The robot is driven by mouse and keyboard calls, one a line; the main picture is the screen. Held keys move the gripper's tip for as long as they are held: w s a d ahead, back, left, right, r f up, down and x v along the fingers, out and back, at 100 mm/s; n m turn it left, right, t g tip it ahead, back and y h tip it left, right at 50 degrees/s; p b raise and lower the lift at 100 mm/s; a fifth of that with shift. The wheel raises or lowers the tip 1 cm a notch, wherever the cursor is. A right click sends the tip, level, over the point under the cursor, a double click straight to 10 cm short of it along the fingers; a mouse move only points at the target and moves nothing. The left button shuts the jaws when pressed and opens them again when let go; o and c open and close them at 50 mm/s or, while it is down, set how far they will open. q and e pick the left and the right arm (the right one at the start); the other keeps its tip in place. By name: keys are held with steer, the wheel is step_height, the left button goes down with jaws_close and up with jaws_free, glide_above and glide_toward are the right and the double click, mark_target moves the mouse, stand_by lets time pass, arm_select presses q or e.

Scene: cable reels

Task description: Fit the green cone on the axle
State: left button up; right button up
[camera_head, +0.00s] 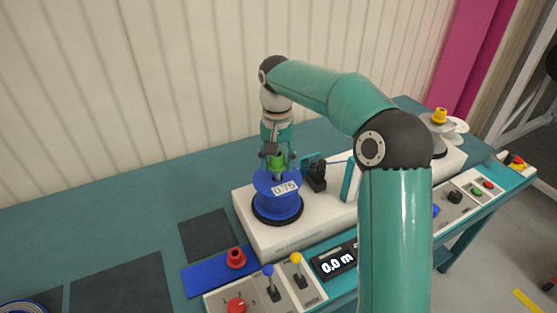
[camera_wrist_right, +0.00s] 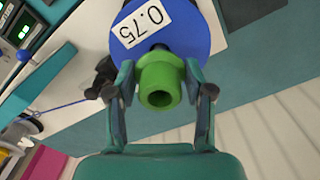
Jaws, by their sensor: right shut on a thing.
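The green cone (camera_head: 277,161) is between the fingers of my right gripper (camera_head: 278,166), which is shut on it, above the blue reel (camera_head: 277,207) labelled 0.75. In the right wrist view the cone (camera_wrist_right: 161,80) sits between the two fingers, its open round end facing the camera, in front of the reel's blue flange (camera_wrist_right: 196,32). The reel stands on the white machine base. The axle is not clearly visible at the reel's middle; the cone and fingers cover much of it. Whether the cone touches the reel I cannot tell. My left gripper is out of view.
A red cone (camera_head: 235,258) stands on a blue mat (camera_head: 205,277) at the front. A black device (camera_head: 317,177) is close right of the reel. Levers with blue and yellow (camera_head: 296,258) knobs stand in front. A yellow cone (camera_head: 440,116) is at the far right.

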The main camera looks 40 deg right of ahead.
steer(key=shift+f, duration=0.25)
steer(key=shift+f+b, duration=0.6)
steer(key=shift+f, duration=0.1)
steer(key=shift+f, duration=0.3)
steer(key=shift+f, duration=0.25)
stand_by(0.3)
steer(key=o, duration=1.6)
steer(key=shift+c, duration=0.2)
steer(key=shift+r, duration=0.15)
